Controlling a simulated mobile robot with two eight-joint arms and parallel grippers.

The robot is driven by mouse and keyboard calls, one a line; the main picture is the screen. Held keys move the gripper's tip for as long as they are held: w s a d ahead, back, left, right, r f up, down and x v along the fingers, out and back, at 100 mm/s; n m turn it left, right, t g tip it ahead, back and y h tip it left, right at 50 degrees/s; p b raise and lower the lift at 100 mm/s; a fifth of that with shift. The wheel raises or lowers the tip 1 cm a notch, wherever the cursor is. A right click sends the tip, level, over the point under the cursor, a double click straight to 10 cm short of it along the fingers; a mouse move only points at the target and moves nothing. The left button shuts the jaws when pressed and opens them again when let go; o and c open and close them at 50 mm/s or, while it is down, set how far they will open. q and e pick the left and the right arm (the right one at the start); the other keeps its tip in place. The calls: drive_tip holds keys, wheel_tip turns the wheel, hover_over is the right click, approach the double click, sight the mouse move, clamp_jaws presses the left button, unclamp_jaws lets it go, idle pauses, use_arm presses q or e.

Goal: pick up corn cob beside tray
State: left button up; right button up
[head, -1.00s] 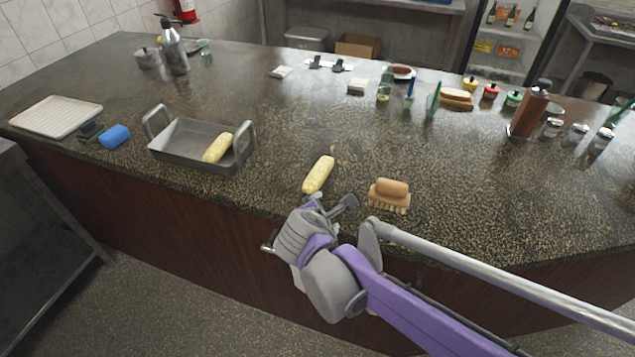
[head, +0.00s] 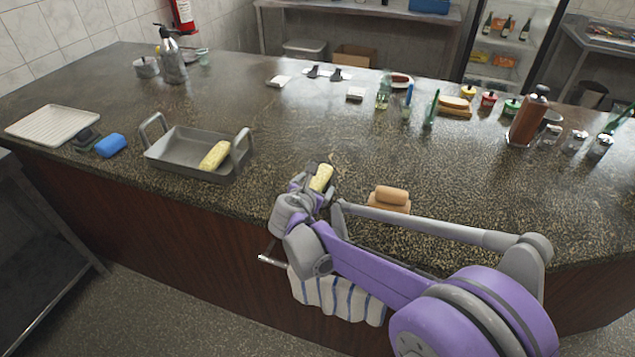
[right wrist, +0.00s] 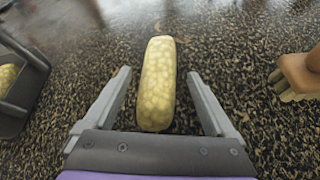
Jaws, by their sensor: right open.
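A yellow corn cob (head: 321,178) lies on the speckled counter, to the right of the grey metal tray (head: 172,166). My right gripper (head: 312,184) is over it and partly hides it in the head view. In the right wrist view the corn cob (right wrist: 157,84) lies lengthwise between the two open fingers of the gripper (right wrist: 158,82), with a gap on each side. A second corn cob (head: 215,155) lies inside the tray, and its end (right wrist: 7,78) also shows at the left of the right wrist view. My left gripper is not in view.
A wooden brush (head: 390,198) sits just right of the corn cob, partly behind my arm. Bottles and jars stand at the back right. The counter behind the cob is clear.

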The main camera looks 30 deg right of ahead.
drive_tip(key=shift+x, duration=0.85)
clamp_jaws()
